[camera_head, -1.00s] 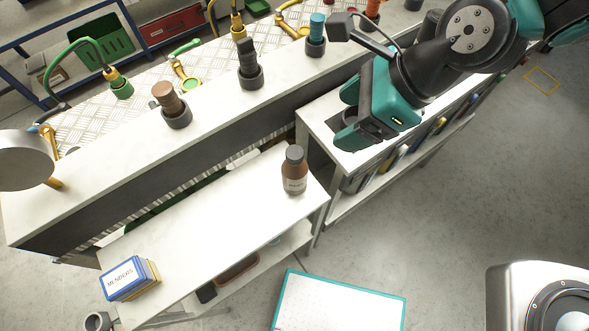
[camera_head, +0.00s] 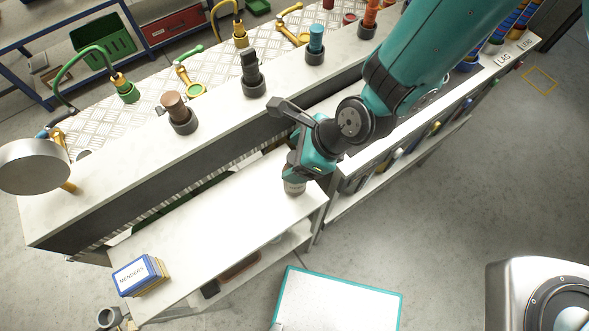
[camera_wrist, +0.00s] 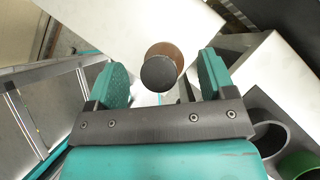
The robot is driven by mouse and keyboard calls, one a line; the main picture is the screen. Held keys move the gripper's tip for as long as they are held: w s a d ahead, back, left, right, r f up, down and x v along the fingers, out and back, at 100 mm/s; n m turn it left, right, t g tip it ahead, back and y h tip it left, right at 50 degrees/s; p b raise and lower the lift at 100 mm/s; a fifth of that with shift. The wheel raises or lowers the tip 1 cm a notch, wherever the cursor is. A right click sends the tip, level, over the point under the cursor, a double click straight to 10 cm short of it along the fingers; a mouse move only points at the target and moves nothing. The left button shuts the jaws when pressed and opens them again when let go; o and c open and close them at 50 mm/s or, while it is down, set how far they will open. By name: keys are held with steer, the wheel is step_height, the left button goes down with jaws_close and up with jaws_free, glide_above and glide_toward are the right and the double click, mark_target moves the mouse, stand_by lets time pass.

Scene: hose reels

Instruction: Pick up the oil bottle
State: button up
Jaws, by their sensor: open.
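The oil bottle (camera_head: 294,187) stands on the white bench at its right end. In the head view only its lower part shows; my gripper hides the cap and upper body. My gripper (camera_head: 297,172) is over the bottle, with its arm reaching down from the upper right. In the wrist view, the bottle's dark round cap (camera_wrist: 158,74) and brown shoulder show between and beyond the two teal fingers of my gripper (camera_wrist: 162,78). The fingers are spread apart, with gaps on both sides of the cap.
A blue and white menders box (camera_head: 134,277) sits at the bench's left end. A raised ledge (camera_head: 215,135) with several capped fittings runs behind the white bench (camera_head: 215,235). A shelf unit (camera_head: 375,155) adjoins at the right. The bench middle is clear.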

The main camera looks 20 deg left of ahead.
steer(key=shift+x, duration=1.35)
steer(key=shift+c, duration=0.3)
steer(key=c, duration=1.3)
steer(key=shift+r, duration=0.1)
